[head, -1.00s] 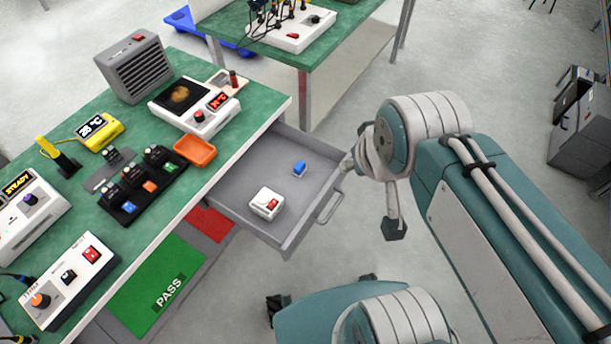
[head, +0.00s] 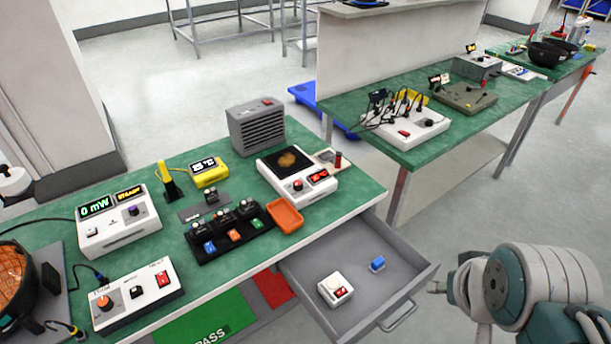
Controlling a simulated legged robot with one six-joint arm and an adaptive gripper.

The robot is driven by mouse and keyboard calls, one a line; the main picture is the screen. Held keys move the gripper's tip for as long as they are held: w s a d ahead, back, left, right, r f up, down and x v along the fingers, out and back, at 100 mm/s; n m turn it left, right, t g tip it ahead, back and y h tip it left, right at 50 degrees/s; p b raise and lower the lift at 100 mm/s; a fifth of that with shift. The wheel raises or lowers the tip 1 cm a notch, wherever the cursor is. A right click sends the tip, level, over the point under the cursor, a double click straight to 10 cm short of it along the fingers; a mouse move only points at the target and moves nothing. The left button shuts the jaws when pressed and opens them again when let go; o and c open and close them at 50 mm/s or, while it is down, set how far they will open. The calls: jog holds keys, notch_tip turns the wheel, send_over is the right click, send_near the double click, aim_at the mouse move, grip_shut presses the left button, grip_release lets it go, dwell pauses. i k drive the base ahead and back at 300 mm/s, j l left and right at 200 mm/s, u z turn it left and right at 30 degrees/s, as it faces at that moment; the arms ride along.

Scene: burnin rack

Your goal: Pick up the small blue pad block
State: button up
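The small blue pad block (head: 377,264) lies in the open grey drawer (head: 362,244), toward its right side. It is apart from a white box with a red switch (head: 335,289) in the same drawer. My arm stands at the lower right, to the right of the drawer. The end of my arm beside the drawer is too small and partly hidden, so I cannot make out any gripper fingers. Nothing touches the blue block.
The drawer hangs out under the green bench (head: 140,291), its handle (head: 398,317) facing front right. Above it on the bench are an orange tray (head: 285,218), a hot plate (head: 297,177) and a black rack (head: 229,233).

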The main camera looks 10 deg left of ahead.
aim_at(377, 265)
jog(key=i+l+u, duration=0.4)
jog(key=l+u, duration=0.2)
jog(key=i+l+u, duration=0.15)
jog(key=l+u, duration=0.15)
